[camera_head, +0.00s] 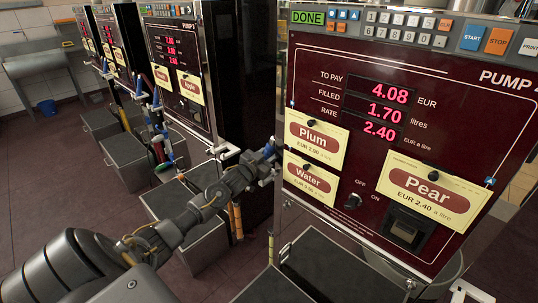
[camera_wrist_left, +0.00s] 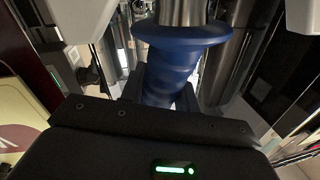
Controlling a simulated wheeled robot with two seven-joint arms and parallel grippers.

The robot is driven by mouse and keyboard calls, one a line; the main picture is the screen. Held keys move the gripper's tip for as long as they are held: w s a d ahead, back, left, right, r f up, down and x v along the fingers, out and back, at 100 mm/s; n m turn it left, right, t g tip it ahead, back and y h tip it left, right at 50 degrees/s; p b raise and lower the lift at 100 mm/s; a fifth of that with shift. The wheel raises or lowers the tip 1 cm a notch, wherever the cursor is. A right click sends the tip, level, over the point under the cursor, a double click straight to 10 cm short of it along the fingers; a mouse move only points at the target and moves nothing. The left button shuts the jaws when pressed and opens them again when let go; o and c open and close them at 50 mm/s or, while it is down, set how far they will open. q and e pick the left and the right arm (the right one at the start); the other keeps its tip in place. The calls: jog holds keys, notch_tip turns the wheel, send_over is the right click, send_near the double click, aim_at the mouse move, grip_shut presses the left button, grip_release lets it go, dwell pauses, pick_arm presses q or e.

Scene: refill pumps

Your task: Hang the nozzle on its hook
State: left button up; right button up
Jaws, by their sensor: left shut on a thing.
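My left gripper (camera_head: 266,165) is at the left edge of the nearest pump (camera_head: 350,150), at the end of my arm from the lower left. It is shut on the nozzle (camera_wrist_left: 172,75), which has a ribbed blue grip, a wide blue collar and a metal part above it. In the head view only a small blue part of the nozzle (camera_head: 269,149) shows beside the pump's edge. The hook cannot be made out clearly, and whether the nozzle touches it cannot be told. My right gripper is not in view.
The nearest pump shows DONE (camera_head: 307,18), 4.08 EUR, 1.70 litres and rate 2.40. Its cards read Plum (camera_head: 318,138), Water (camera_head: 311,178) and Pear (camera_head: 428,190). Another pump (camera_head: 180,60) stands to the left with nozzles at its side. Grey boxes (camera_head: 185,215) stand below the pumps.

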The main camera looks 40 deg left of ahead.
pick_arm(q)
jog(key=shift+f, duration=0.1)
jog(key=shift+f+b, duration=0.7)
jog(key=shift+f, duration=0.25)
jog(key=o, duration=1.2)
jog(key=shift+f, duration=0.1)
jog(key=shift+s, duration=0.1)
jog(key=s, duration=1)
jog(key=shift+s+d, duration=0.1)
jog(key=shift+s, duration=0.3)
